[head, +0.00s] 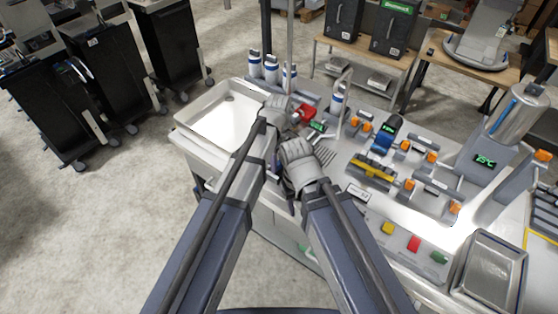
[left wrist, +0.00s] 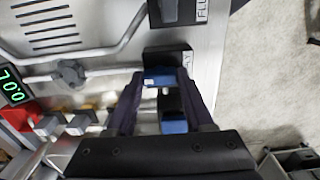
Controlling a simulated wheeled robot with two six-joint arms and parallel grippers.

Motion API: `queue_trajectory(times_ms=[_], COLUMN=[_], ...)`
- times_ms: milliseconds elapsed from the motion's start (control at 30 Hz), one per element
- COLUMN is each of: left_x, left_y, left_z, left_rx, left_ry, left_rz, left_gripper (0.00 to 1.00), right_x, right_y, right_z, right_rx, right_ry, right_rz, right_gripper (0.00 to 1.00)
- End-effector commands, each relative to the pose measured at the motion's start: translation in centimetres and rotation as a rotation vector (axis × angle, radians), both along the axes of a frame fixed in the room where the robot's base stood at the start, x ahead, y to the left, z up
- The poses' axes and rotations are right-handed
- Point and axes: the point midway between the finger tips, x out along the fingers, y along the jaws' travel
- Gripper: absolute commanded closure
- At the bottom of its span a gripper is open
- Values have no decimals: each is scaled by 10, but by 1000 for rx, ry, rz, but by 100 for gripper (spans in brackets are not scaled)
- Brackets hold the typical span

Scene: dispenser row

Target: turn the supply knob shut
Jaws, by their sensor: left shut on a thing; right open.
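In the left wrist view, the supply knob (left wrist: 160,77) shows as a blue piece on a black block, beside a partly hidden label that ends in "Y". The two dark fingers of my left gripper (left wrist: 163,98) are on either side of it, shut on it. A second blue piece (left wrist: 173,127) shows nearer the camera between the fingers. In the head view my left gripper (head: 279,104) is at the right edge of the white basin and hides the knob. My right gripper (head: 297,150) is open, lower and to the right, close to the left arm; its fingertips are not clear.
A red part (head: 306,112) and a small green display (head: 318,127) stand just right of my left gripper. White bottles with blue bands (head: 271,70) stand behind. The basin (head: 183,128) is left. A pipe (left wrist: 108,50) runs near the knob. Orange-ended fittings (head: 431,157) crowd the right.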

Motion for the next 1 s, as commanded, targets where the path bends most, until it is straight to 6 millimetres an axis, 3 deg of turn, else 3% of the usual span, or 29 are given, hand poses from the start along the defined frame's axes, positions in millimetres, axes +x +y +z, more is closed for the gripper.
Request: queue_trajectory(times_ms=[67, 400, 733, 1000], left_x=[0, 0, 0, 0], left_y=[0, 0, 0, 0], left_z=[0, 0, 0, 0], left_rx=[0, 0, 0, 0], left_ry=[0, 0, 0, 0], left_rz=[0, 0, -44, -230], left_gripper=[61, 100, 100, 100], right_x=[0, 0, 0, 0], right_y=[0, 0, 0, 0], right_z=[0, 0, 0, 0], right_rx=[0, 0, 0, 0], right_ry=[0, 0, 0, 0], right_rz=[0, 0, 0, 0], right_gripper=[50, 50, 50, 50])
